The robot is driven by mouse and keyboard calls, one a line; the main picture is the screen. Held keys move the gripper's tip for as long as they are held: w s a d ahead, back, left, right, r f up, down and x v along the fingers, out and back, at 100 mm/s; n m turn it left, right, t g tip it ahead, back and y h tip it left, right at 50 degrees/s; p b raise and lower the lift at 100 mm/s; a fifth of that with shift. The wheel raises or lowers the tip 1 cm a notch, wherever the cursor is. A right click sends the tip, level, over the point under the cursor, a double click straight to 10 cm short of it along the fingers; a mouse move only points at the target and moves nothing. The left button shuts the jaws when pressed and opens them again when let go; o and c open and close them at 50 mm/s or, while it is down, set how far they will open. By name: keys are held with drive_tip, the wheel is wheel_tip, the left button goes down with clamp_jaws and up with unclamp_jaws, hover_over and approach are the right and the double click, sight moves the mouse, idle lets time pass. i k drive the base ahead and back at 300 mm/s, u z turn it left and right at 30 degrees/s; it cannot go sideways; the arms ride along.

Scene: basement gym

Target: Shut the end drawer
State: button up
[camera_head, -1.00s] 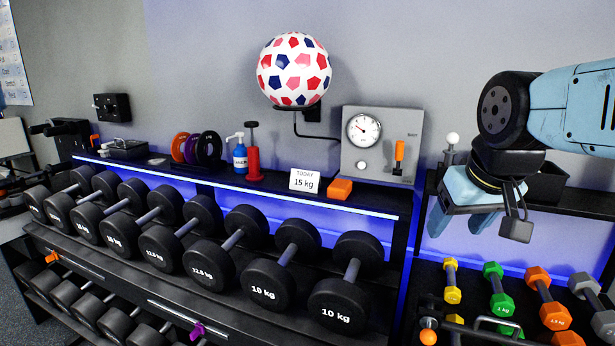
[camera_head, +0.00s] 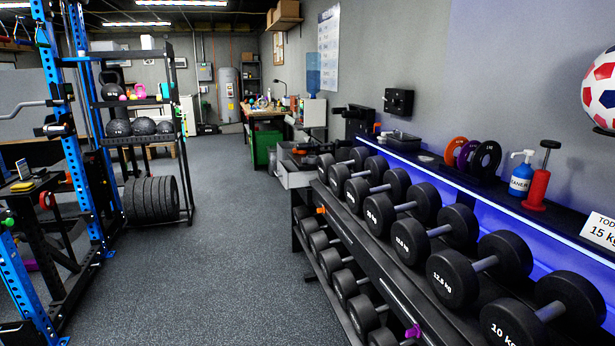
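A grey box-like front (camera_head: 294,178), which looks like a drawer standing out, is at the far end of the dumbbell rack (camera_head: 385,268). Dark items show just above it. It is small and partly hidden by the rack and dumbbells, so I cannot tell for sure that it is the end drawer or how far it stands open. My gripper is not in view.
Rubber floor (camera_head: 205,260) lies clear along the rack's left side. A blue power rack (camera_head: 75,150) and a shelf with balls and plates (camera_head: 150,200) stand left. A workbench (camera_head: 262,112) and a green bin (camera_head: 266,146) are farther back.

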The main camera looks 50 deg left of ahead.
sight(290, 177)
drive_tip(key=u, duration=0.5)
drive_tip(key=k, duration=1.3)
drive_tip(key=u, duration=0.8)
drive_tip(key=i, duration=0.7)
drive_tip(key=u, duration=0.75)
drive_tip(key=i, duration=1.05)
drive_tip(key=u, duration=0.65)
drive_tip(key=i, duration=2.2)
drive_tip(key=z, duration=0.3)
drive_tip(key=i, duration=1.05)
drive_tip(key=z, duration=0.75)
drive_tip(key=i, duration=1.05)
drive_tip(key=z, duration=0.6)
